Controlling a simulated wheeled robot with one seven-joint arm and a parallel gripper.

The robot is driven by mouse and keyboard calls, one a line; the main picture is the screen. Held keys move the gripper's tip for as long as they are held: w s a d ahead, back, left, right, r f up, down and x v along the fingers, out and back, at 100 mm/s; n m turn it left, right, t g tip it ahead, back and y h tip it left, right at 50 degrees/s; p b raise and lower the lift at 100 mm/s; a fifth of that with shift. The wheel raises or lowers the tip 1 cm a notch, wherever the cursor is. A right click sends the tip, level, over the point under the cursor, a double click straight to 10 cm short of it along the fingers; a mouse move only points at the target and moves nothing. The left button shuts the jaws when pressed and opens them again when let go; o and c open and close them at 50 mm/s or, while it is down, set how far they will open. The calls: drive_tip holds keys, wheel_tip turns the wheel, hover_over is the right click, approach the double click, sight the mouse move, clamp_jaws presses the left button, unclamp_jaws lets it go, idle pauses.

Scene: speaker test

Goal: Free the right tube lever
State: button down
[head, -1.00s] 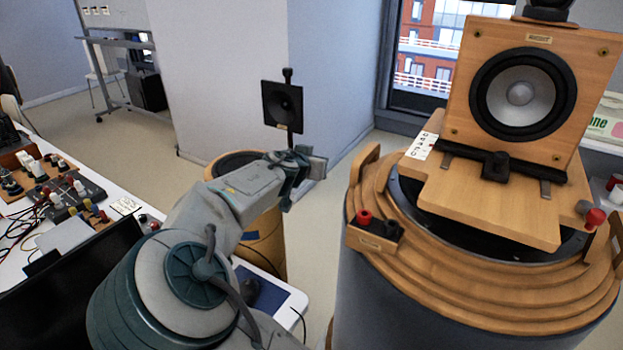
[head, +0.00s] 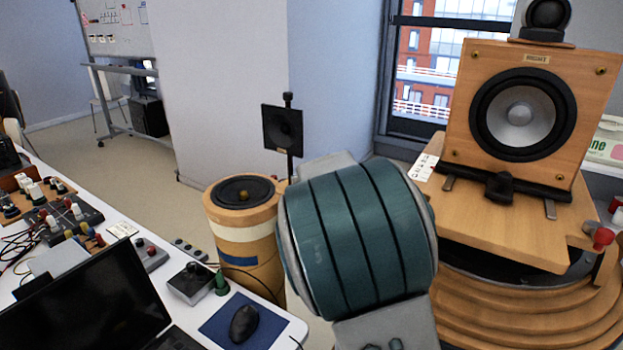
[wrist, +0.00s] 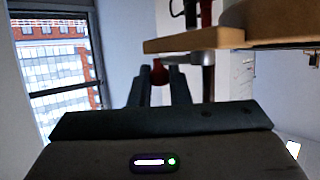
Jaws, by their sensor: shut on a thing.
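The right tube (head: 520,320) is the big wooden-ringed drum at the right of the head view, under a speaker box (head: 590,85) labelled RIGHT. My arm hides its left side and my gripper there. In the wrist view my gripper (wrist: 160,78) has its two dark fingers shut on a red knob (wrist: 159,72), which shows between them. The knob seems to be the lever's end, but the lever's shaft is mostly hidden. A metal post (wrist: 208,82) stands just right of the fingers, below a wooden ledge (wrist: 195,40).
A red and a dark terminal (wrist: 190,12) rise from the ledge. A smaller tube (head: 245,235) with a black-rimmed speaker stands left of my arm. A desk with a laptop (head: 95,290) and mouse (head: 244,323) lies at lower left.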

drive_tip(key=shift+w+r+n+y+p, duration=0.3)
drive_tip(key=shift+n+y+p, duration=0.45)
drive_tip(key=shift+p, duration=0.4)
drive_tip(key=shift+y, duration=0.25)
drive_tip(key=shift+w+a+f+n+g+y+p, duration=0.1)
drive_tip(key=shift+a+f+n+g+y+p, duration=0.25)
drive_tip(key=shift+p, duration=0.5)
drive_tip(key=shift+d+r, duration=0.15)
drive_tip(key=c, duration=1.4)
unclamp_jaws()
drive_tip(key=shift+o, duration=0.2)
drive_tip(key=shift+f+b, duration=0.25)
drive_tip(key=shift+b, duration=0.6)
drive_tip(key=shift+s+d+m+h+b, duration=0.1)
drive_tip(key=shift+s+m+h+b, duration=0.15)
drive_tip(key=shift+m+h+b, duration=0.55)
drive_tip(key=shift+s+d+m+h+b, duration=0.1)
drive_tip(key=shift+s+m+h+b, duration=0.15)
drive_tip(key=shift+m+h+b, duration=0.55)
drive_tip(key=shift+b, duration=0.3)
